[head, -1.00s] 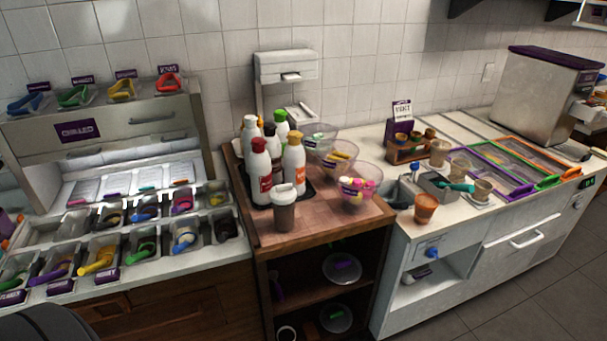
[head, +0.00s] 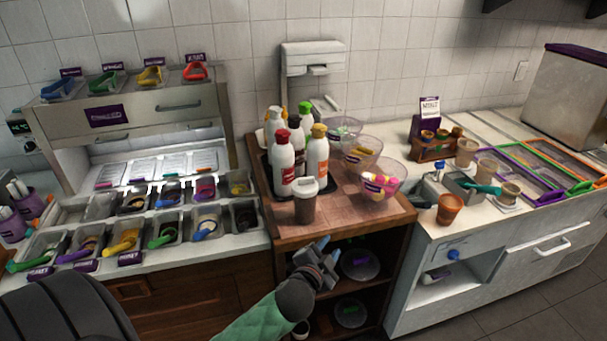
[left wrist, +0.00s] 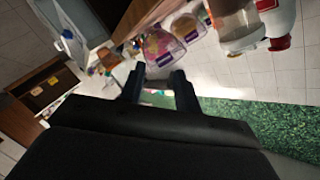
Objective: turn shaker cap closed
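The shaker (head: 306,205) is a dark translucent cup with a white cap (head: 305,186). It stands upright near the front edge of the wooden stand, in front of the sauce bottles. My left gripper (head: 318,257) is in front of the stand, below the shaker and apart from it. In the left wrist view the two fingers of my left gripper (left wrist: 160,80) are spread with nothing between them. A pale container, possibly the shaker (left wrist: 238,25), shows at the top of that view. Whether the cap is turned open or closed is too small to tell. My right gripper is not in view.
Several sauce bottles (head: 284,160) stand close behind the shaker. Clear bowls (head: 383,180) of toppings sit to its right on the wooden stand (head: 345,221). Topping bins (head: 160,231) fill the left counter. An orange cup (head: 449,208) stands on the right counter.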

